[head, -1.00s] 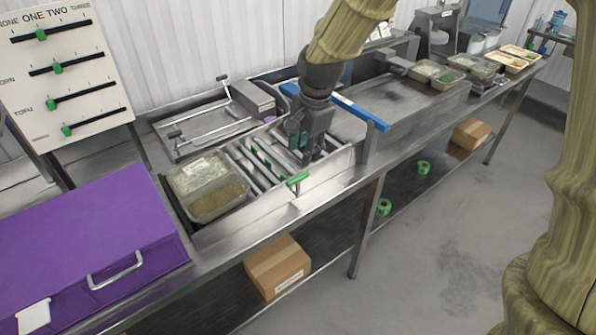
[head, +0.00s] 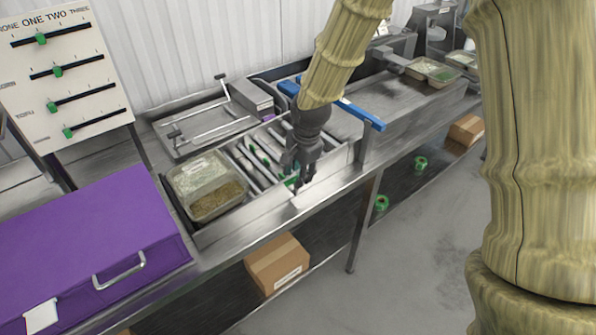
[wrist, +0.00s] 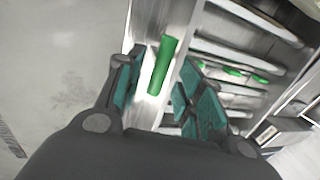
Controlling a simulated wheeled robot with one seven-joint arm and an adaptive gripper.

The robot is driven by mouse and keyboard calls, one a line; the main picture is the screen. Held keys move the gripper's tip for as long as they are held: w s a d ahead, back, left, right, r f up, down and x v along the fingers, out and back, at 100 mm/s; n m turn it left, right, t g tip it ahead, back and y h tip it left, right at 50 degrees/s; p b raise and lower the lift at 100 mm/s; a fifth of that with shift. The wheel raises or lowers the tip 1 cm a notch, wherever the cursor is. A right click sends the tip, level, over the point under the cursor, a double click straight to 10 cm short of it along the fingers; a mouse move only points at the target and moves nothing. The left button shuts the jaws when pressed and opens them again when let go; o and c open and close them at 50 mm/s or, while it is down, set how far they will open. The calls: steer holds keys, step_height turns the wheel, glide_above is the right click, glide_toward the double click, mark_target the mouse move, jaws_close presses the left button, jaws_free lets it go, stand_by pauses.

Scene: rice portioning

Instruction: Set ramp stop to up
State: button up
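A short green handle (wrist: 162,65), which looks like the ramp stop's handle, lies along the front metal edge of the roller ramp (wrist: 225,55). In the head view, the green handle (head: 290,181) is partly hidden by my gripper (head: 305,181). In the wrist view, my gripper (wrist: 158,82) is open, its teal-padded fingers apart on either side of the handle. The handle shows in the gap between them; no contact is clear. I cannot tell the stop's position.
A food tray (head: 208,187) sits left of the rollers. A purple case (head: 85,245) and a slider board (head: 62,75) stand further left. A blue bar (head: 362,113) lies close right of my arm.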

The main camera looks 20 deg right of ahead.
steer(key=shift+f, duration=0.25)
jaws_close()
